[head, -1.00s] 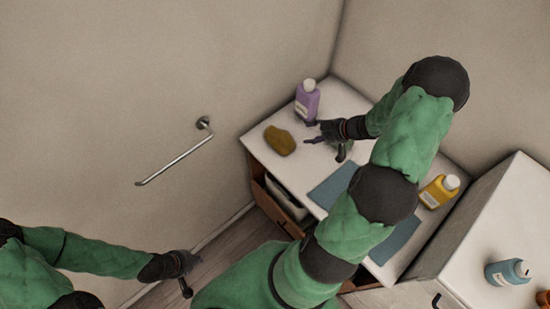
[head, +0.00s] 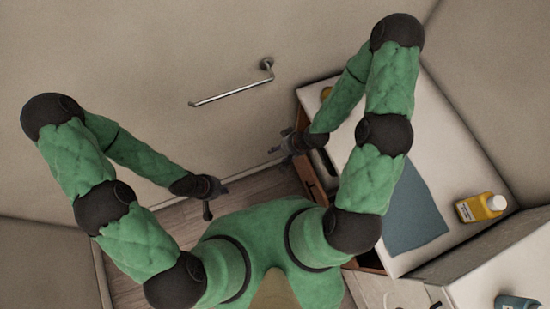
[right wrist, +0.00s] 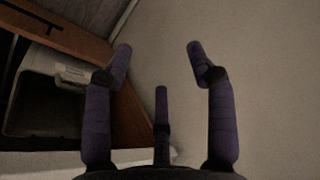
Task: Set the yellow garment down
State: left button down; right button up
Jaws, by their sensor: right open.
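My right gripper (head: 280,146) is just off the counter's left side, apart from the garment. In the right wrist view my right gripper (right wrist: 155,65) has its fingers spread with nothing between them. My left gripper (head: 216,197) hangs over the floor at left, far from the garment, with its fingers apart and empty.
The white counter (head: 455,150) carries a blue-grey cloth (head: 415,215) and a yellow bottle (head: 481,208). A towel bar (head: 232,92) is on the wall. A blue bottle (head: 517,302) is at the lower right.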

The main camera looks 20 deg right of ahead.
jog(key=s+a+f+g, duration=0.1)
jog(key=s+a+g, duration=0.1)
jog(key=s+a, duration=0.2)
jog(key=s, duration=0.3)
jog(key=shift+s+a+f+g, duration=0.4)
